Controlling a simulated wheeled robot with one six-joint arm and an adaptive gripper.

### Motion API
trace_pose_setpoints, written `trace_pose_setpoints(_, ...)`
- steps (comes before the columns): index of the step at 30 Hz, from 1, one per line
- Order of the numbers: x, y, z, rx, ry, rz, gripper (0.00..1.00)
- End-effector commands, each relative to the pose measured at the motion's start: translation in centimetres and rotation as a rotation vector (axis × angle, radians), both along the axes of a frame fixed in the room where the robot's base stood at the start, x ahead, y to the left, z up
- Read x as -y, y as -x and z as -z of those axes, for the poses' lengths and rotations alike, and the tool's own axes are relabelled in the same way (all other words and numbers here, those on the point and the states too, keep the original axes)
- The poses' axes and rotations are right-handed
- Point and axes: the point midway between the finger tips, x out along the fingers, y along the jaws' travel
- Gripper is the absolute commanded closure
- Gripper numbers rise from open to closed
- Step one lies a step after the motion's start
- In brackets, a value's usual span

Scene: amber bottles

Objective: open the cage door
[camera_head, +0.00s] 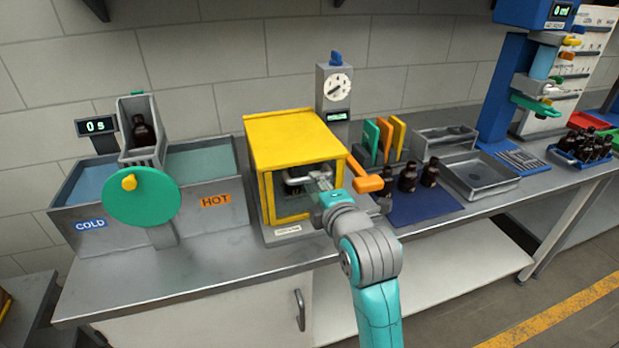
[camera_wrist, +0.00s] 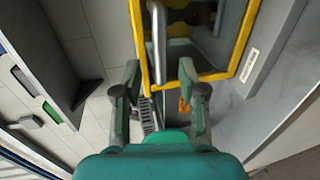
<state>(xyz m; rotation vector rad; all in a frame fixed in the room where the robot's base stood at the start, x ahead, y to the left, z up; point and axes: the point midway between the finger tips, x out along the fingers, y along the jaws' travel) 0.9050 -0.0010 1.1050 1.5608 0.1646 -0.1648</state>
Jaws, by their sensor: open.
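The cage (camera_head: 292,130) is a yellow box on the steel bench, with a yellow-framed, see-through front door (camera_head: 268,200) that looks shut. A grey bar handle (camera_head: 297,181) runs across the door's front; it also shows in the wrist view (camera_wrist: 157,40). My gripper (camera_head: 322,186) is in front of the door at the handle's right part and partly hides the door. In the wrist view my gripper (camera_wrist: 158,76) is open, with the bar's end between or just beyond the fingertips. I cannot tell whether they touch. Something dark, perhaps a bottle, is inside the cage.
An orange lever (camera_head: 368,184) sticks out at the cage's right side, close to my gripper. Amber bottles (camera_head: 408,176) stand on a blue mat (camera_head: 425,208) to the right. A green disc (camera_head: 142,200) and hot and cold baths are to the left.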

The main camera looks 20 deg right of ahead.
Motion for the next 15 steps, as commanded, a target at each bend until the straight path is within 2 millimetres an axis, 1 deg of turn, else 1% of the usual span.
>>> trace_pose_setpoints(1,0.0,-1.0,0.2,0.0,0.0,0.0,0.59)
trace_pose_setpoints(6,0.0,-3.6,0.7,0.0,-0.001,0.0,0.59)
trace_pose_setpoints(10,0.0,-4.8,1.0,0.001,-0.001,0.0,0.59)
trace_pose_setpoints(15,0.0,-5.6,1.2,0.001,-0.001,0.0,0.59)
